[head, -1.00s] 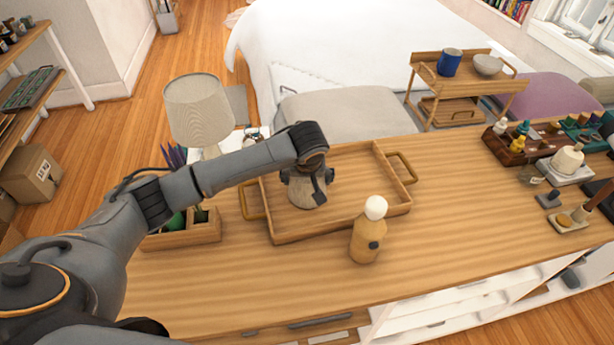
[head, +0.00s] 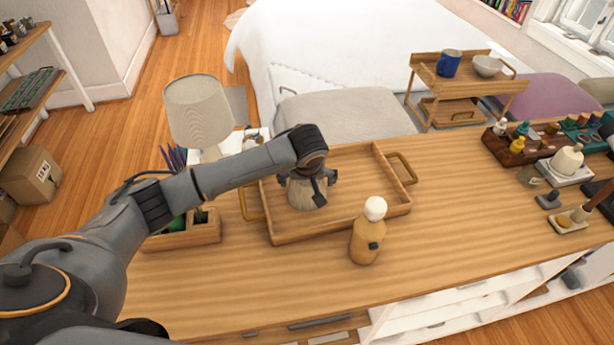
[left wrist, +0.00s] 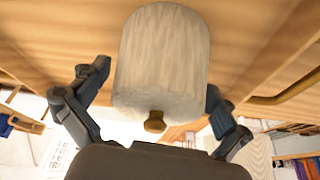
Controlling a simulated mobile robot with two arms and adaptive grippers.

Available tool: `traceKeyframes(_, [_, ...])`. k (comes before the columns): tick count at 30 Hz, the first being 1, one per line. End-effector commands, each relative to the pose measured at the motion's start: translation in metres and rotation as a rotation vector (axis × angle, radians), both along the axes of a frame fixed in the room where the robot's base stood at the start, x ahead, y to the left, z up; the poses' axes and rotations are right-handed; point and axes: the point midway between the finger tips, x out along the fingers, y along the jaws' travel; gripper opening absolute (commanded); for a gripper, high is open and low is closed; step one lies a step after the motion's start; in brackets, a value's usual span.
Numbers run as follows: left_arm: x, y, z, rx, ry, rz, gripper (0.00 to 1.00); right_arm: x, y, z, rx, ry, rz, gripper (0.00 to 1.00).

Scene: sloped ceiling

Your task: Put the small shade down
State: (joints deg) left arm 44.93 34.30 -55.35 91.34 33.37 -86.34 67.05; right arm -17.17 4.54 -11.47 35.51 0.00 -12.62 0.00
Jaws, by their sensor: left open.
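The small shade (head: 303,196), pale and streaky, stands upright in the left part of the wooden tray (head: 340,225). In the left wrist view the shade (left wrist: 162,65) is a rounded pale cylinder with a small brass knob at its near end. My left gripper (head: 307,184) is just above the shade, open, with its fingers apart on either side. In the left wrist view, clear gaps show between the fingers and the shade. The gripper hides the shade's top in the head view. My right gripper is not in view.
A tan bottle with a white cap (head: 367,232) stands just in front of the tray. A wooden organiser (head: 190,236) is at the tray's left, partly behind my arm. A table lamp (head: 198,108) stands behind it.

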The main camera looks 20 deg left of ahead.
Motion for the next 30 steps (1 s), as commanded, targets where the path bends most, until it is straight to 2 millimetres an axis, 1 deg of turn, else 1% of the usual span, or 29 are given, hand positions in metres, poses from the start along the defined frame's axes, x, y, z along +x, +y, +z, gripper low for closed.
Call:
traceKeyframes(2, [0.0, 0.0, 0.009, 0.0, -0.004, -0.001, 1.0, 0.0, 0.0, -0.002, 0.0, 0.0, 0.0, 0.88])
traceKeyframes(5, [-0.006, -0.004, 0.024, -0.002, -0.005, -0.003, 1.0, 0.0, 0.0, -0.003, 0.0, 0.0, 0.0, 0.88])
traceKeyframes(12, [-0.024, -0.012, 0.074, -0.002, -0.006, -0.002, 1.0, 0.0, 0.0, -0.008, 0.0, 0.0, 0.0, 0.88])
traceKeyframes(18, [-0.036, -0.017, 0.104, -0.001, -0.004, -0.001, 1.0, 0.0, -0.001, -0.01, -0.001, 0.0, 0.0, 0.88])
traceKeyframes(23, [-0.041, -0.018, 0.115, 0.0, -0.001, 0.0, 1.0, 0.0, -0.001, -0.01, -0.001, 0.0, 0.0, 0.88])
traceKeyframes(30, [-0.042, -0.019, 0.116, 0.0, -0.001, 0.0, 1.0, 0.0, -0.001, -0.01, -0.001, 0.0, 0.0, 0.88])
